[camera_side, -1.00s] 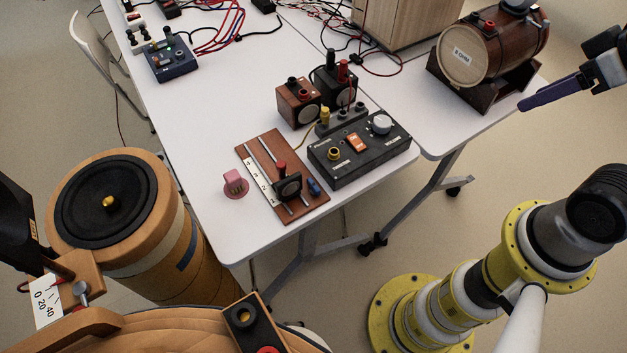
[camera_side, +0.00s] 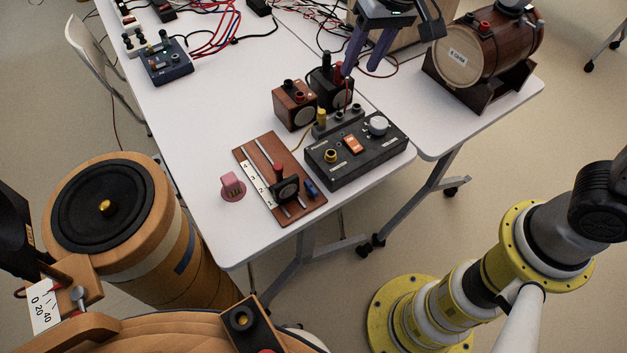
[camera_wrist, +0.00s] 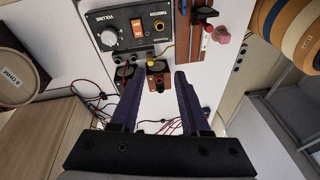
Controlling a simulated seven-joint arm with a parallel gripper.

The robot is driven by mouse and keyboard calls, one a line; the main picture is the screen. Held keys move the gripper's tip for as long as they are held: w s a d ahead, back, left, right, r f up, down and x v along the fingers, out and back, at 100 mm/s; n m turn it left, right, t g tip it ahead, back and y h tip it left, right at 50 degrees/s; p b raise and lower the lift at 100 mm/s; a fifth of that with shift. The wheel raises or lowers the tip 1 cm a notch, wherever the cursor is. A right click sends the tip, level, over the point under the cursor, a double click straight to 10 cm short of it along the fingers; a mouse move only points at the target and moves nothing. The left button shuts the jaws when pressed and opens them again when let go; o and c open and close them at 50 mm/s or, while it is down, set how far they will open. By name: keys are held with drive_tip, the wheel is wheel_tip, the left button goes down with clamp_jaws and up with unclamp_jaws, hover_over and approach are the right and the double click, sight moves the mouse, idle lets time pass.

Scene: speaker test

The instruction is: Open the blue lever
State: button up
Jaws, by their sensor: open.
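The blue lever (camera_side: 310,187) is a small blue piece on the right side of a brown wooden board (camera_side: 262,152), near the table's front edge. A black slider block (camera_side: 285,190) with a red knob stands beside it on the board's metal rails. My gripper (camera_side: 360,69) has purple fingers, spread apart and empty. It is above the table, behind the black volume box and well away from the lever. In the wrist view my gripper (camera_wrist: 158,78) points toward the small speaker boxes; the board (camera_wrist: 190,42) is at the top, and the lever is not clear there.
A black volume box (camera_side: 356,150) with an orange switch stands right of the board. Two small speaker boxes (camera_side: 295,104) (camera_side: 332,88) stand behind it. A pink knob (camera_side: 232,186) is left of the board. A wooden barrel (camera_side: 490,50) and loose cables (camera_side: 215,38) are farther back.

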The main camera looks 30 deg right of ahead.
drive_tip(key=w+a+f+n+g, duration=0.1)
drive_tip(key=a+f+g, duration=0.1)
drive_tip(key=a+f, duration=0.45)
drive_tip(key=n+h, duration=0.1)
approach(313, 189)
drive_tip(key=shift+g, duration=0.4)
drive_tip(key=f, duration=0.8)
drive_tip(key=shift+w+f, duration=0.3)
drive_tip(key=shift+f, duration=0.1)
clamp_jaws()
